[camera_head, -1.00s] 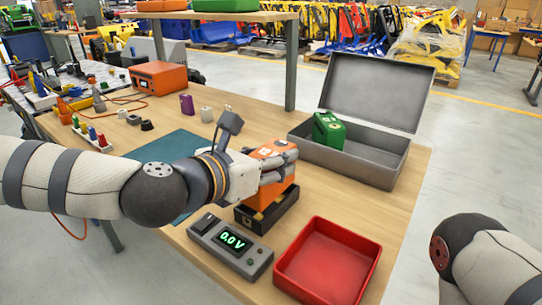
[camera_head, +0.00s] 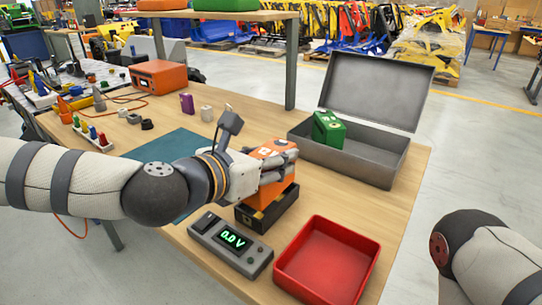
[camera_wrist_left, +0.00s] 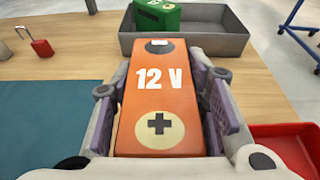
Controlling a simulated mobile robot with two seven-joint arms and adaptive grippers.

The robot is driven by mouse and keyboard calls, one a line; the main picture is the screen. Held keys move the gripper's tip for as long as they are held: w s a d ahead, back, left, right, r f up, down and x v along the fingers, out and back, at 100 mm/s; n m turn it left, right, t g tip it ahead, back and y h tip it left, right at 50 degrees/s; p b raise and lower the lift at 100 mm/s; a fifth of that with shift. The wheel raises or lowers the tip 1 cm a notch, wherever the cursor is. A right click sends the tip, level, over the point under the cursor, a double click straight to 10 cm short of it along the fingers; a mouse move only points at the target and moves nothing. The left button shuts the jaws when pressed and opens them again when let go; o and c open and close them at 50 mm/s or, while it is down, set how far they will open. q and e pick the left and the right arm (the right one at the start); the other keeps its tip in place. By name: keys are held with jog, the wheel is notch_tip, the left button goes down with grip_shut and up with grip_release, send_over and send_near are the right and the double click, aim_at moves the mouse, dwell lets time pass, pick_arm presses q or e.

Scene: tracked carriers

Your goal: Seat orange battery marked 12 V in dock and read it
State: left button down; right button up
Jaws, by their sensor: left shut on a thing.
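The orange battery (camera_head: 272,152) is upright at the black dock (camera_head: 267,213) on the wooden table. Its lower end meets the dock's top, and I cannot tell how deep it sits. In the left wrist view the battery (camera_wrist_left: 160,100) shows "12 V" and a plus mark. My left gripper (camera_head: 279,168) is shut on its sides; the fingers (camera_wrist_left: 172,95) flank it in the wrist view. The meter (camera_head: 231,244) in front of the dock reads 0.0 V in green. My right gripper is out of view; only part of my right arm shows at the lower right.
A grey open case (camera_head: 352,163) with a green battery (camera_head: 328,130) in it stands behind and right of the dock. An empty red tray (camera_head: 327,262) is at the front right. A teal mat (camera_head: 172,147) lies to the left, partly behind my left arm.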

pick_arm(q)
jog(key=shift+r, duration=0.25)
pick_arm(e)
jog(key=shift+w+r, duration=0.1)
pick_arm(q)
jog(key=shift+f+b, duration=1)
jog(key=shift+f, duration=1.15)
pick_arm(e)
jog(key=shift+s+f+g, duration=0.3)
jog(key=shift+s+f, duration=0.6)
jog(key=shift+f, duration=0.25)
pick_arm(q)
jog(key=c, duration=0.8)
grip_release()
jog(key=shift+c, duration=0.2)
jog(key=shift+s+f, duration=0.1)
jog(key=shift+f, duration=0.15)
jog(key=v, duration=0.7)
jog(key=shift+s+a+r, duration=0.15)
jog(key=shift+r, duration=0.15)
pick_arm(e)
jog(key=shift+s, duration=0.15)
